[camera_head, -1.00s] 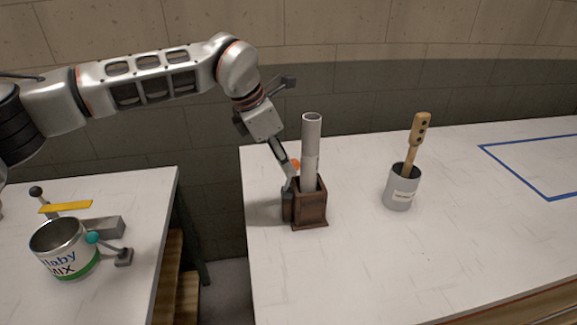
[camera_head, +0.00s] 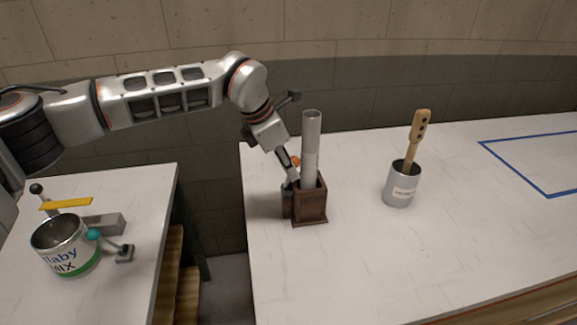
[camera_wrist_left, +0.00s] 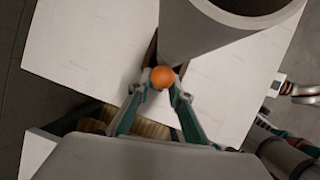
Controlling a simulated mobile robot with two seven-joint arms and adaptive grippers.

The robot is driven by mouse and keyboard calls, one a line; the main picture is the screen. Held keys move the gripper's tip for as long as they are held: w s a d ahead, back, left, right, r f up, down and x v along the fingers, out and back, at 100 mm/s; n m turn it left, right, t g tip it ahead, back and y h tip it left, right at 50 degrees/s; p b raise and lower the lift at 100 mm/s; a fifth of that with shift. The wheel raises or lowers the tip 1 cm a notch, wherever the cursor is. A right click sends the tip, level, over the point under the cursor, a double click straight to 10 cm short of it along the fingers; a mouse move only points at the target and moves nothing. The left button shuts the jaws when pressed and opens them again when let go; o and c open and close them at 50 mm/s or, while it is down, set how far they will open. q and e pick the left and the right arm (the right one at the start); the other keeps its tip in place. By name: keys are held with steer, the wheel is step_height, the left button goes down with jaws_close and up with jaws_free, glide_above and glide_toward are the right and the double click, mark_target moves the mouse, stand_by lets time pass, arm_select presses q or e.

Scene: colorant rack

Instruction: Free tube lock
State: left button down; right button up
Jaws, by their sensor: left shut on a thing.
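A grey tube (camera_head: 311,150) stands upright in a dark brown wooden holder (camera_head: 312,207) on the white table. In the left wrist view the tube (camera_wrist_left: 235,22) fills the top. An orange ball knob (camera_head: 295,161) sits beside the tube on its left. My left gripper (camera_head: 291,180) reaches down at the holder's left side. In the left wrist view the fingers are shut on the orange knob (camera_wrist_left: 162,77). The lock's lower part is hidden by the fingers and holder. My right gripper is not in view.
A grey cup (camera_head: 402,186) with a wooden-handled tool (camera_head: 417,140) stands right of the holder. A blue taped outline (camera_head: 516,172) lies further right. On the left table are a paint can (camera_head: 66,252) and a lever clamp (camera_head: 112,250). A gap separates the tables.

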arm_select(q)
steer(key=s+a+f+t+h+b, duration=0.1)
steer(key=a+t+h+b, duration=0.1)
steer(key=a+h+b, duration=0.3)
steer(key=h+b, duration=0.4)
steer(key=b, duration=0.3)
steer(key=shift+a+f+n, duration=0.3)
steer(key=shift+a+f, duration=0.05)
steer(key=shift+a, duration=0.05)
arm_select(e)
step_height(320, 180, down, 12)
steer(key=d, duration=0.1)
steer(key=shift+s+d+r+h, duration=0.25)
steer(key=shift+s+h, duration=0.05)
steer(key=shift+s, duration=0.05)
arm_select(q)
steer(key=shift+r+h, duration=0.1)
steer(key=shift+h, duration=0.2)
steer(key=c, duration=1.9)
jaws_free()
steer(key=shift+o, duration=0.4)
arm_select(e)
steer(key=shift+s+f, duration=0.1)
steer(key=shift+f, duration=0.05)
arm_select(q)
steer(key=v, duration=1.2)
steer(key=shift+s, duration=0.2)
